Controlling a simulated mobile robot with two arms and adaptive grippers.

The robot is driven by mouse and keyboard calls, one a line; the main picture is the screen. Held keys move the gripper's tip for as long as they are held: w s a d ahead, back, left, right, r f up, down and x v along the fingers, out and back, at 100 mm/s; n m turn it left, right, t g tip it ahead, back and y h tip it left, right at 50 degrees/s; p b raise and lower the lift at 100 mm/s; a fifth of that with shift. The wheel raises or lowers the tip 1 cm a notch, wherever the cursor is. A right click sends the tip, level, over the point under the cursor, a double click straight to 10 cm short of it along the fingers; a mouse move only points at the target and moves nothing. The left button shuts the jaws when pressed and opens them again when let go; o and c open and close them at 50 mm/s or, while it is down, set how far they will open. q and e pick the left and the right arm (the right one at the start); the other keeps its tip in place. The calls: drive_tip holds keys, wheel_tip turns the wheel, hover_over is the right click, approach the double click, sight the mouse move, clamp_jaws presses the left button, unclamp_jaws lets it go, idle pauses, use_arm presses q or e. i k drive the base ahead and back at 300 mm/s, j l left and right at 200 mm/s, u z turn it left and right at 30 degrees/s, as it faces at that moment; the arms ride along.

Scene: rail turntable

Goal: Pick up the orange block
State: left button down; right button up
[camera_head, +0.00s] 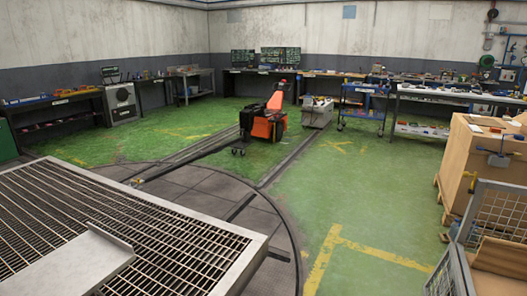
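I cannot make out a clear orange block in the head view. Small items lie on top of the large wooden crate (462,160) at the right, among them a small orange-looking piece (496,130) whose shape is too small to tell. The largest orange thing is a wheeled machine (268,127) with a black front and an upright orange handle, standing on the floor at the middle back. Neither of my grippers is in view.
A metal grating platform (215,258) fills the lower left, above a round turntable (285,240) with rails. A wire-mesh cage (500,222) holding cardboard stands at the lower right. Loaded workbenches (455,98) line the walls. The green floor (370,200) between is clear.

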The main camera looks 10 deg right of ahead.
sight(492, 130)
drive_tip(key=z, duration=2.6)
